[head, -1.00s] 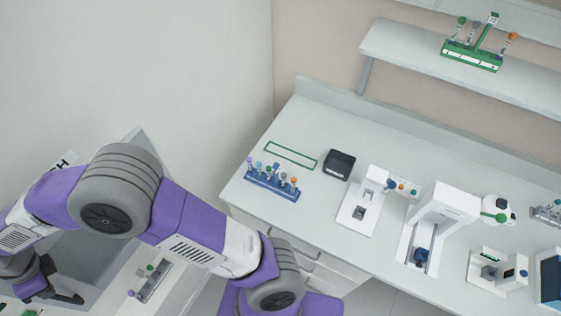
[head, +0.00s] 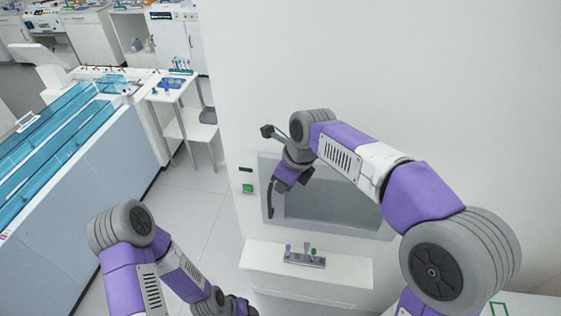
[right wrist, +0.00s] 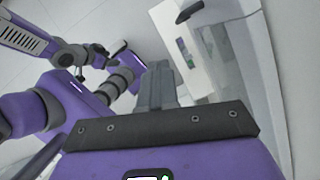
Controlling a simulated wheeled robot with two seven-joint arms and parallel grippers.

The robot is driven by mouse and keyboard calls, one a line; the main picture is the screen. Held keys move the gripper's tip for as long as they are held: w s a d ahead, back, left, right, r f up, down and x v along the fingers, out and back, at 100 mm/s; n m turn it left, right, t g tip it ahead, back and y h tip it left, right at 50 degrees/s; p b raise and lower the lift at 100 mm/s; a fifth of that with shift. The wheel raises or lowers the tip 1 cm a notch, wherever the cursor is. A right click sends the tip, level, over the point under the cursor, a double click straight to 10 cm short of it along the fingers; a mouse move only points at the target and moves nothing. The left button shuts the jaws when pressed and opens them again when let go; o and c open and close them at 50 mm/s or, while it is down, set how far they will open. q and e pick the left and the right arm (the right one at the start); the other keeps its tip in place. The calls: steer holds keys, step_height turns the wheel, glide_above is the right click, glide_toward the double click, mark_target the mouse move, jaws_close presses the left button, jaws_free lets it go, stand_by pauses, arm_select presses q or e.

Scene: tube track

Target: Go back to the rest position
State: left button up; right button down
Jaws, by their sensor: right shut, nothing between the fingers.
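My right gripper (head: 271,202) hangs in front of the grey wall panel, above and left of the small tube rack. It is shut and empty; its closed fingers show in the right wrist view (right wrist: 157,88). My left arm comes in at the lower left, and its dark gripper end (head: 240,306) is partly cut off by the bottom edge. The left jaws are too unclear to read.
A white ledge (head: 335,270) below the grey panel (head: 345,205) carries a small tube rack (head: 305,259) with several capped tubes. A long blue-topped bench (head: 70,170) stands at left. A small white table (head: 172,87) is farther back. The floor (head: 195,205) between is clear.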

steer(key=s+d+f+n+g+b, duration=0.15)
steer(key=f+n+b, duration=0.3)
steer(key=f, duration=1.15)
steer(key=s+d+f+n+t+b, duration=0.1)
steer(key=d+f+n+b, duration=0.35)
steer(key=f, duration=1.25)
steer(key=s+f+n+b, duration=0.3)
steer(key=s+f+n, duration=0.3)
steer(key=f, duration=0.5)
steer(key=s+f+n+y+b, duration=0.1)
steer(key=s+f+n+b, duration=0.2)
steer(key=s+f+n, duration=0.3)
steer(key=s+f, duration=0.5)
steer(key=f, duration=0.1)
steer(key=shift+d+n+g+b, duration=0.3)
steer(key=shift+d+g+b, duration=0.05)
steer(key=shift+b, duration=0.05)
